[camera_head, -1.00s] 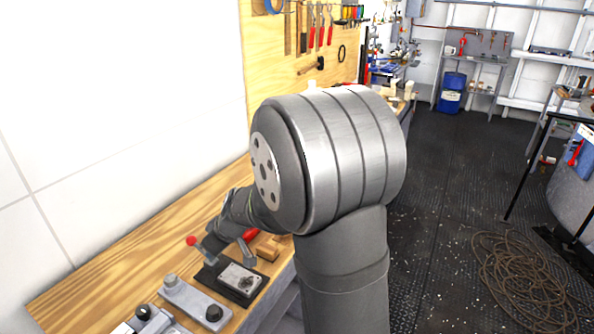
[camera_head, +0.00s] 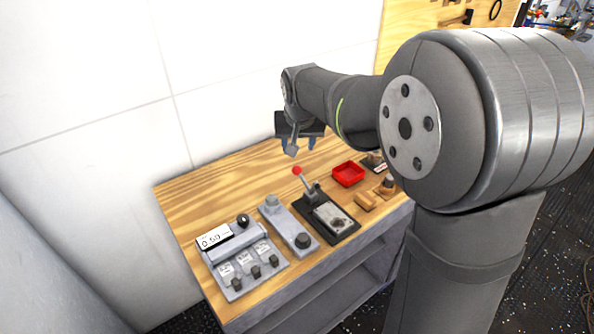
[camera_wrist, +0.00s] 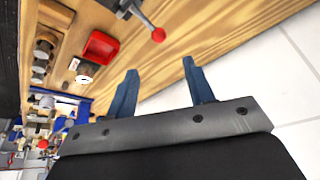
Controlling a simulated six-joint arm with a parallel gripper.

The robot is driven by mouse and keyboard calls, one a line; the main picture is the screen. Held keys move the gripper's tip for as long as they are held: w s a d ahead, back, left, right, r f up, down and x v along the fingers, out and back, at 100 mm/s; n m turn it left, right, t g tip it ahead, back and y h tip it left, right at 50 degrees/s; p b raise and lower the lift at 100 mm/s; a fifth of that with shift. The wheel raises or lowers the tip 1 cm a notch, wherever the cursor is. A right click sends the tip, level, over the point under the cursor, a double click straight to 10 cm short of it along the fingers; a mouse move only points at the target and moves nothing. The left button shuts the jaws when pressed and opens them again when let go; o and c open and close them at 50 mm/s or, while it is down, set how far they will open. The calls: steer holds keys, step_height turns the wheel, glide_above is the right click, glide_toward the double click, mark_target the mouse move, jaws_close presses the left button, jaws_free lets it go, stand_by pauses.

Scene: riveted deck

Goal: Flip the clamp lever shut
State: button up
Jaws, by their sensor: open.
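The clamp lever (camera_head: 306,184) is a thin metal rod with a red ball knob (camera_head: 297,170). It stands up, tilted to the left, from a clamp on a black base plate (camera_head: 345,233) with a grey metal block on it. In the wrist view the lever (camera_wrist: 141,16) and its red knob (camera_wrist: 158,35) show at the top, beyond the fingertips. My gripper (camera_head: 302,148) is open and empty, with blue fingers, above the back of the bench behind the knob. In the wrist view my gripper (camera_wrist: 160,70) is apart from the lever.
A red tray (camera_head: 348,174) and wooden blocks (camera_head: 366,201) lie right of the clamp. A grey bar fixture (camera_head: 288,226) and a box with a display (camera_head: 215,238) stand left of it. A white wall (camera_head: 80,80) rises behind the wooden bench (camera_head: 190,200).

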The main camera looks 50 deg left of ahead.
mark_target(297, 168)
steer(key=shift+m, duration=0.3)
steer(key=x, duration=1.6)
steer(key=shift+w+a+f, duration=0.2)
steer(key=shift+w+f, duration=0.05)
steer(key=shift+w, duration=0.15)
jaws_close()
